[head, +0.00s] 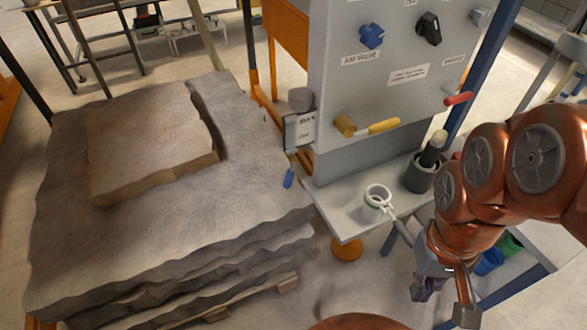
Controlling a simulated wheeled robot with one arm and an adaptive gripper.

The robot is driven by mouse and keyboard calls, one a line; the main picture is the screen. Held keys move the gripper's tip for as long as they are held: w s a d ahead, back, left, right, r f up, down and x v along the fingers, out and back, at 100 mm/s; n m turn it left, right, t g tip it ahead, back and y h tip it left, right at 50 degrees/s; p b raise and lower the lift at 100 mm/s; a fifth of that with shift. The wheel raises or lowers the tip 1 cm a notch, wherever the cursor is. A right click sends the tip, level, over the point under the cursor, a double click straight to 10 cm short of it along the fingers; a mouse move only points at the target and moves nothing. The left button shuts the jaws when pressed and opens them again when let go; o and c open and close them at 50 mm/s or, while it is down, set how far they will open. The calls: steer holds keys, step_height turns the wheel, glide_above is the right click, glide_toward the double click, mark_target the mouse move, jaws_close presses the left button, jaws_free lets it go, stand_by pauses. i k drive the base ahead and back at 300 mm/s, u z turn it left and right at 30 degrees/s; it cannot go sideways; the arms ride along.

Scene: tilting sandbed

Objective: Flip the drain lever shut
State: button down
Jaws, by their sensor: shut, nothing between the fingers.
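A yellow-handled lever (384,126) sticks out to the right from a brass valve (345,125) low on the grey control panel. A red-handled lever (458,98) sits near the panel's right edge. A blue handle (288,178) hangs down at the panel's lower left, beside the sandbed. The labels are too small to tell surely which one is the drain lever. My gripper (441,296) is at the lower right, shut and empty, below and to the right of the panel and apart from all the levers.
The grey layered sandbed (250,165) fills the left. A blue knob (371,36) and black knob (429,28) are higher on the panel.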

mark_target(290, 174)
steer(key=z, duration=1.3)
steer(key=k, duration=1.3)
steer(key=u, duration=1.8)
steer(key=i, duration=0.5)
steer(key=u, duration=0.05)
